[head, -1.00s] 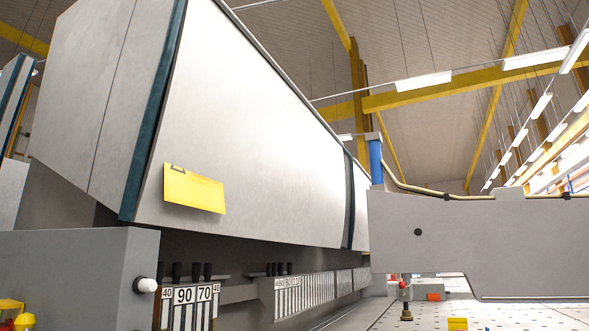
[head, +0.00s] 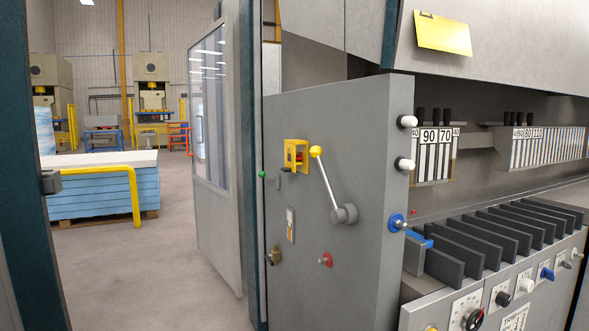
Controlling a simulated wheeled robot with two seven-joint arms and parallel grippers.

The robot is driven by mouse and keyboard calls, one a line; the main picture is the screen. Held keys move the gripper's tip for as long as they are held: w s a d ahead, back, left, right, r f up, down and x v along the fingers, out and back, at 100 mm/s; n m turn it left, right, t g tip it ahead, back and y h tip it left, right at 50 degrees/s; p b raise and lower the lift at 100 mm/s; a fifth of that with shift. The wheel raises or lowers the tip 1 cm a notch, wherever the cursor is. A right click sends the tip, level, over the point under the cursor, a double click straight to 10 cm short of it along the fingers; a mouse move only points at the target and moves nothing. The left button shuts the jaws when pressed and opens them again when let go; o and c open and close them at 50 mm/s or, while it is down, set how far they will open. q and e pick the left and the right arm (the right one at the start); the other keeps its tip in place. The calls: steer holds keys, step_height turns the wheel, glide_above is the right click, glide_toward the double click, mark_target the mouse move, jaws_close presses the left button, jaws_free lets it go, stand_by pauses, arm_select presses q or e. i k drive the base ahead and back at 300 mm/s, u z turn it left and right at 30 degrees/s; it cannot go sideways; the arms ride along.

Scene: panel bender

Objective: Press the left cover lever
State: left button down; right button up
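A lever (head: 329,183) with a yellow ball knob stands on the grey side panel (head: 300,115) of the machine, in the middle of the head view. It runs from a round grey hub at its lower right up and left to the knob. Just left of the knob, a yellow bracket (head: 291,147) surrounds a small red part. I cannot tell from any label which of these is the left cover lever. Neither of my grippers is in view.
Below the lever are a red knob (head: 326,260) and a brass fitting (head: 274,256). White knobs (head: 407,122) and a blue-based knob (head: 397,222) stick out from the panel's right edge. A glazed door (head: 210,120) stands to its left. Open floor (head: 150,270) lies further left.

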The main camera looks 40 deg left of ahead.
mark_target(337, 215)
steer(key=k, duration=1)
steer(key=u, duration=0.55)
steer(key=i, duration=0.7)
steer(key=u, duration=0.5)
steer(key=i, duration=1)
steer(key=z, duration=0.45)
